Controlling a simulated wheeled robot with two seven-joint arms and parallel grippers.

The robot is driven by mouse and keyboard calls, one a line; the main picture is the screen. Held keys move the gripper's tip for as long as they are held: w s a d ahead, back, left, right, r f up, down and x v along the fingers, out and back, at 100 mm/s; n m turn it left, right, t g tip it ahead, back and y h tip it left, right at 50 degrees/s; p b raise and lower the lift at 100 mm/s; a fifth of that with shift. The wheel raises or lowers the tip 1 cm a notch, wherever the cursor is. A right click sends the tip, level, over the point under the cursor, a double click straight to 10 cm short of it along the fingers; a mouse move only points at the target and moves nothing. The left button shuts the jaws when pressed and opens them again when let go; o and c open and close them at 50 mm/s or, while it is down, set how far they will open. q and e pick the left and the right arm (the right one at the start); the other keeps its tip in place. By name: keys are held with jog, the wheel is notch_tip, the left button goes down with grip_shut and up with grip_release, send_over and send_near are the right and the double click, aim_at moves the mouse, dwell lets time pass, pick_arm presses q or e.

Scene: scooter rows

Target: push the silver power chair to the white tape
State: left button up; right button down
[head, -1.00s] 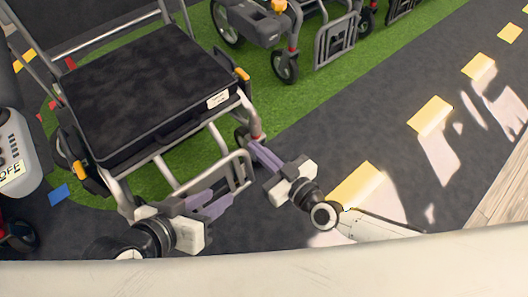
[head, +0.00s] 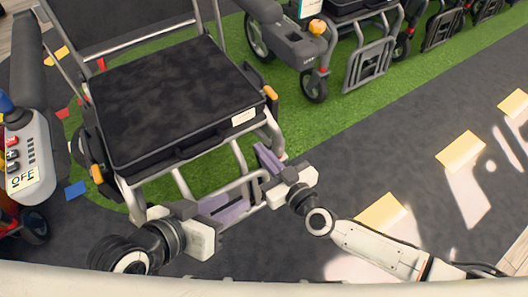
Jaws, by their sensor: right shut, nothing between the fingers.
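The silver power chair (head: 176,96), with a black seat and silver tube frame, fills the upper left of the head view. My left gripper (head: 232,205) is low at its front, beside the silver footrest tubes; its purple fingers overlap the frame, and I cannot tell whether they are open or touching it. My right gripper (head: 268,158) is shut and empty, with its purple fingers against or close to the chair's front right leg. I cannot make out a white tape for certain; pale patches lie on the dark floor at the right.
Several other wheeled chairs (head: 290,38) stand in a row on the green strip (head: 370,108) behind. A grey control box (head: 25,155) marked OFF is at the left edge. Dark floor (head: 400,160) is open between.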

aim_at(247, 132)
jog(key=shift+x, duration=1.15)
jog(key=shift+w+a+r, duration=0.1)
jog(key=shift+w+a, duration=0.4)
jog(key=shift+w, duration=0.25)
jog(key=shift+w+a+r, duration=0.1)
jog(key=shift+w+a, duration=0.35)
jog(key=shift+w, duration=0.25)
jog(key=shift+r+b+x, duration=0.15)
jog(key=shift+b+x, duration=0.2)
jog(key=shift+x, duration=0.45)
jog(key=shift+r+b+x, duration=0.1)
jog(key=shift+b+x, duration=0.2)
jog(key=shift+x, duration=0.55)
